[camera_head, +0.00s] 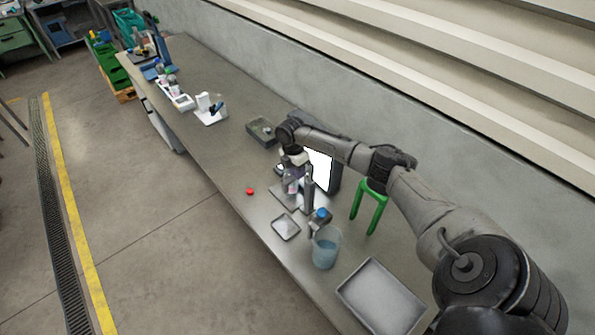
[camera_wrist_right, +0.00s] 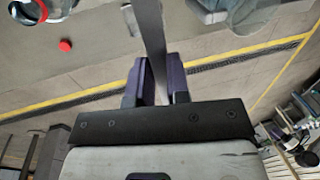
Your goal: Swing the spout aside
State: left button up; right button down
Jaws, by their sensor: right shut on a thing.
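My right gripper (camera_head: 297,162) reaches in over the bench beside a lit screen (camera_head: 319,165). In the right wrist view its jaws (camera_wrist_right: 156,78) are shut on a flat grey bar (camera_wrist_right: 151,28), which looks like the spout. The bar runs up out of the top of that view. In the head view a grey upright (camera_head: 307,182) stands just below the gripper; how it joins the bar is unclear. A clear bottle (camera_head: 290,184) stands close beside the upright. My left gripper is not in view.
A red cap (camera_head: 250,191) lies left of the bottle. A small tray (camera_head: 285,227), a blue-tinted beaker (camera_head: 326,247) and a large tray (camera_head: 380,297) lie nearer. A green stand (camera_head: 369,208) is to the right. A grey bin (camera_head: 262,132) sits farther back.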

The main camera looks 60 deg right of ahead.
jog(key=c, duration=1.1)
grip_release()
jog(key=shift+c, duration=0.2)
jog(key=shift+o, duration=0.2)
jog(key=shift+r, duration=0.15)
notch_tip(320, 180, up, 13)
jog(key=w+b, duration=0.2)
jog(key=shift+w+d+r+b, duration=0.15)
jog(key=shift+w+d+b, duration=0.1)
jog(key=shift+d+b, duration=0.2)
